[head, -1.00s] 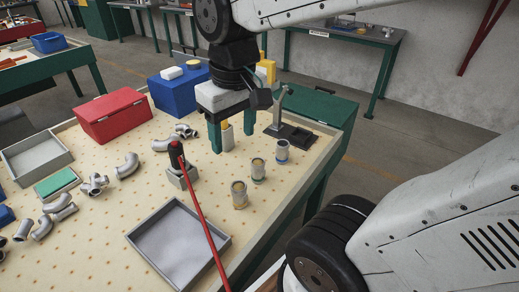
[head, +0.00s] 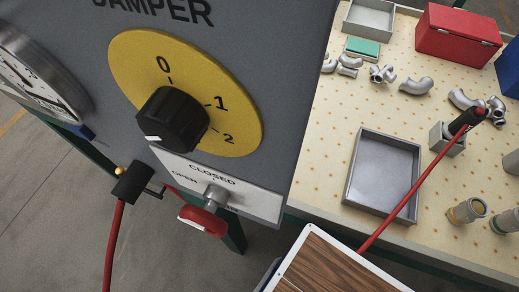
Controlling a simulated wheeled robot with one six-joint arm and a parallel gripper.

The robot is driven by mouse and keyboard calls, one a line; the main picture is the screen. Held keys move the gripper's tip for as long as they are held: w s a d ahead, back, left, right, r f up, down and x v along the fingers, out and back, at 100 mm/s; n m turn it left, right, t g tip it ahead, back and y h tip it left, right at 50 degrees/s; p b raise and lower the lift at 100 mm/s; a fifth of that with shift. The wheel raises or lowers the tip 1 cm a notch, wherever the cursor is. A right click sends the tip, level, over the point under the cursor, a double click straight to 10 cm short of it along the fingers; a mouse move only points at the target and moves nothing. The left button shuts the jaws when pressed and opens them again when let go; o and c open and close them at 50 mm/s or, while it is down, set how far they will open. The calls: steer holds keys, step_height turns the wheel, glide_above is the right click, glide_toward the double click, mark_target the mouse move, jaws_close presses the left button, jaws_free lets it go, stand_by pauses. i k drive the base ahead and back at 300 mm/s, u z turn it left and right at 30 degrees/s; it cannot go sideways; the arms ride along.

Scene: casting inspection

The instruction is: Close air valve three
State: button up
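A red valve handle (head: 202,221) on a short metal stem (head: 214,196) sticks out from the lower edge of a grey panel (head: 270,90) in the head view. No valve number is readable. My gripper is not in view.
Above the handle is a yellow dial (head: 228,105) with a black knob (head: 173,120), and a gauge (head: 35,75) is at left. The pegboard table (head: 335,120) with a grey tray (head: 352,177) is at right.

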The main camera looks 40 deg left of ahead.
mark_target(205, 219)
steer(key=z, duration=0.55)
steer(key=k, duration=0.65)
steer(key=z, duration=1.25)
steer(key=k, duration=0.8)
steer(key=z, duration=0.9)
steer(key=k, duration=0.85)
steer(key=u, duration=0.55)
steer(key=k, duration=1.15)
steer(key=u, duration=0.8)
